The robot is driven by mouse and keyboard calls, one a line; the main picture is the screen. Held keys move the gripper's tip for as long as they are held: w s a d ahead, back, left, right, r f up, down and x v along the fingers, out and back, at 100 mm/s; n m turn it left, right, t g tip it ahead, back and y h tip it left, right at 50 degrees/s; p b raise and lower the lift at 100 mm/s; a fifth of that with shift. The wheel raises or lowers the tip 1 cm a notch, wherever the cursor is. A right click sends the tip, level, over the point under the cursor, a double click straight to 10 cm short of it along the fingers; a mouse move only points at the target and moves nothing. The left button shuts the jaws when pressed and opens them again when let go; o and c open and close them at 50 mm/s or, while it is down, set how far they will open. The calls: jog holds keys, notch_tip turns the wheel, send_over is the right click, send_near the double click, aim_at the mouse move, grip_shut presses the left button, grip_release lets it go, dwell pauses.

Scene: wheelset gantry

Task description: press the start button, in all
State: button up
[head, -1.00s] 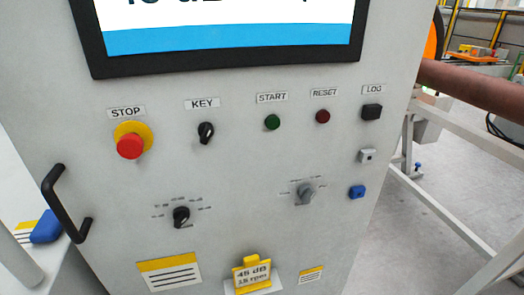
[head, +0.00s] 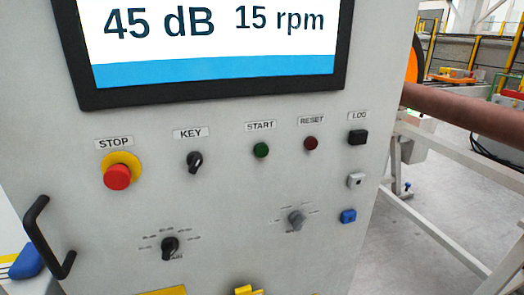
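The green start button (head: 261,150) sits on the grey control panel (head: 225,200), under a label reading START. The dark red reset button (head: 311,143) is to its right, and the black key switch (head: 195,161) is to its left. The red stop button (head: 118,176) on its yellow disc is at the far left of the row. The start button looks dark green, and I cannot tell whether it is lit.
The screen (head: 215,40) above reads 45 dB and 15 rpm. Two rotary knobs, one black (head: 170,247) and one grey (head: 295,219), sit lower. A black handle (head: 45,238) sticks out at left. A brown shaft (head: 465,107) and white frame stand at right.

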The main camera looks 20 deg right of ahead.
grip_shut()
dwell(1.3)
